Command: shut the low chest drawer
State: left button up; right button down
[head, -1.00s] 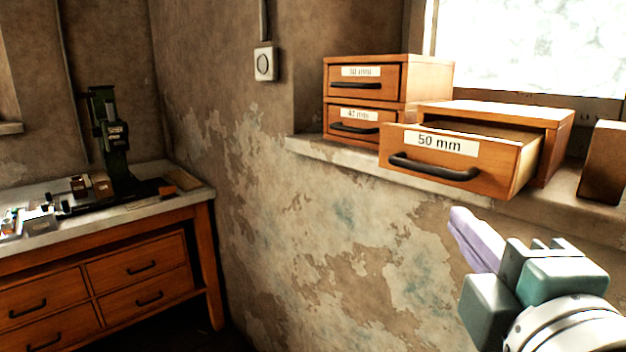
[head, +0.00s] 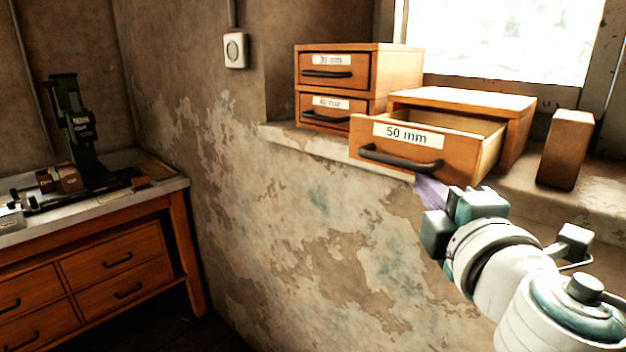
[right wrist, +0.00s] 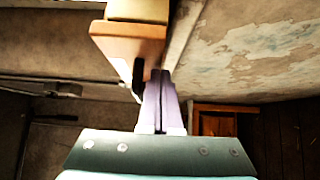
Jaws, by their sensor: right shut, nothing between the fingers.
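The low chest (head: 517,103) stands on the window ledge, with its drawer (head: 405,152) labelled "50 mm" pulled well out. The drawer front has a dark bar handle (head: 400,160). My right gripper (head: 422,183) is shut and empty, its purple fingers just below the drawer front's lower edge. In the right wrist view, the shut fingers (right wrist: 160,88) point at the drawer front (right wrist: 128,45), beside the dark handle (right wrist: 138,78). I cannot tell whether they touch it. My left gripper is not in view.
A taller two-drawer chest (head: 335,85) stands left of the low chest, both drawers shut. A brown block (head: 566,150) stands on the ledge (head: 520,185) to the right. A workbench (head: 95,205) with a dark green press (head: 82,130) is at the left.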

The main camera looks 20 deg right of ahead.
jog(key=w+d, duration=0.1)
jog(key=d, duration=0.2)
jog(key=w+d+b, duration=0.1)
jog(key=d, duration=0.2)
jog(key=w+d, duration=0.1)
jog(key=d, duration=0.1)
jog(key=shift+w+d, duration=0.3)
jog(key=shift+d, duration=0.1)
